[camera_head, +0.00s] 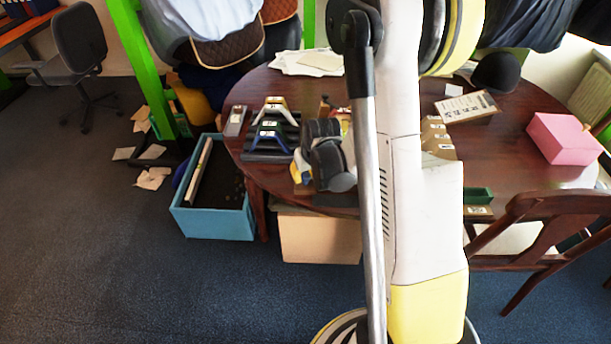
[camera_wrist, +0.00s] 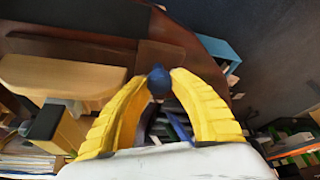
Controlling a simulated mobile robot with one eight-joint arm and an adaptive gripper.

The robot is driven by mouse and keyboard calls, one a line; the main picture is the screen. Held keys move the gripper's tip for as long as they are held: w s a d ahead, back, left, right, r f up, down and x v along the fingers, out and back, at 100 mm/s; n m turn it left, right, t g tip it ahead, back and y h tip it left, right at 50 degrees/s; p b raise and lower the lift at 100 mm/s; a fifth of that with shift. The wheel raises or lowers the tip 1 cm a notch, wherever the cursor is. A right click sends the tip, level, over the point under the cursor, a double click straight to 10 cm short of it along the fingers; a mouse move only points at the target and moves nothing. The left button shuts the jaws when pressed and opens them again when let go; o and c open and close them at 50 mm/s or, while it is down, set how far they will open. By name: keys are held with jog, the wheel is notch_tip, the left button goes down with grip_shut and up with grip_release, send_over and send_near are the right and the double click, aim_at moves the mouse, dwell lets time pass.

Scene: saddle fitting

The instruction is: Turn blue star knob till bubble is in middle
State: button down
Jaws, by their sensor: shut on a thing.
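In the wrist view, my gripper (camera_wrist: 164,76) has its two yellow ribbed fingers closed in around the blue star knob (camera_wrist: 157,83), whose rounded top shows between the fingertips. The knob's lower part and what it is mounted on are mostly hidden by the fingers and wrist. In the head view, my dark wrist hangs over the near left part of the round table (camera_head: 520,120), and the knob cannot be made out there. No level bubble can be made out in either view.
A rack with blue and pale arched pieces (camera_head: 268,138) stands left of my wrist. A pale wooden block (camera_wrist: 62,76) is beside the fingers. A light blue crate (camera_head: 213,222) is on the floor, a pink box (camera_head: 563,138) at the table's right, and a chair (camera_head: 545,235) in front.

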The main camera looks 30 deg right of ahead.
jog(key=c, duration=1.4)
grip_release()
jog(key=shift+r, duration=0.1)
jog(key=v, duration=1.1)
jog(key=shift+s+r, duration=0.1)
jog(key=shift+r, duration=0.3)
